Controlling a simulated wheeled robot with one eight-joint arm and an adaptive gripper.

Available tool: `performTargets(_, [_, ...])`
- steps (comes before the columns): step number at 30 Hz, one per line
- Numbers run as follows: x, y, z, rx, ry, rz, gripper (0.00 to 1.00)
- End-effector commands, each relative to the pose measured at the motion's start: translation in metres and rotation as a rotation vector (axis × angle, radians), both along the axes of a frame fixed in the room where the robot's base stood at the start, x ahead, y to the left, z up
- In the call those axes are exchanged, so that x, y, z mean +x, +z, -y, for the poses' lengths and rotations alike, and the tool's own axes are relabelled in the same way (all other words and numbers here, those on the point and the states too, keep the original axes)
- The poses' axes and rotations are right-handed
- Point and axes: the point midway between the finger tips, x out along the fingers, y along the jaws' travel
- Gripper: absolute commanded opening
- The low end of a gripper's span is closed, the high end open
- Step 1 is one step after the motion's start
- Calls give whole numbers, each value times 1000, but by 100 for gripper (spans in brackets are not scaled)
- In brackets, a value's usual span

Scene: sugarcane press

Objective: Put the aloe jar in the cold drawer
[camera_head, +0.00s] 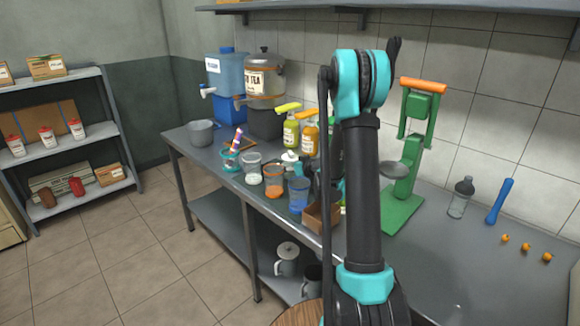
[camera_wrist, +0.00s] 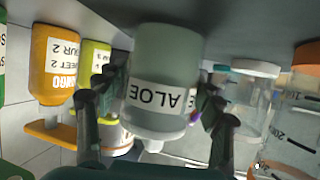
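The aloe jar (camera_wrist: 165,70) is pale grey-green with a white label reading ALOE. It appears upside down in the wrist view, its base toward the grey counter at the top. My gripper (camera_wrist: 166,100) has one dark finger on each side of the jar. A gap shows between the jar and the right finger, so the gripper looks open around it. In the head view my arm hides most of the gripper; a white-topped container (camera_head: 290,158) beside it may be the jar. I cannot identify the cold drawer in either view.
Orange (camera_head: 309,137) and yellow-green (camera_head: 291,132) pump bottles stand near the wall. Several cups, including a blue one (camera_head: 298,193), line the front edge. A brown box (camera_head: 320,217) and green press (camera_head: 402,205) stand nearby.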

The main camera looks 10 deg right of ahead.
Motion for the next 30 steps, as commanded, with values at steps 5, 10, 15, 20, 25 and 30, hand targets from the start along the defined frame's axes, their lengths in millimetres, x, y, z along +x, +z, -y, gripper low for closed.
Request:
performTargets(5, [0, 0, 0, 0, 0, 0, 80])
performTargets(10, [0, 0, 0, 0, 0, 0, 80])
performTargets(15, [-6, 6, 3, 0, -1, 0, 80])
performTargets(20, [-30, 16, 13, 0, -2, 0, 80])
performTargets(25, [-61, 30, 27, 1, -3, 0, 80])
performTargets(30, [-85, 41, 37, 1, -3, 0, 80])
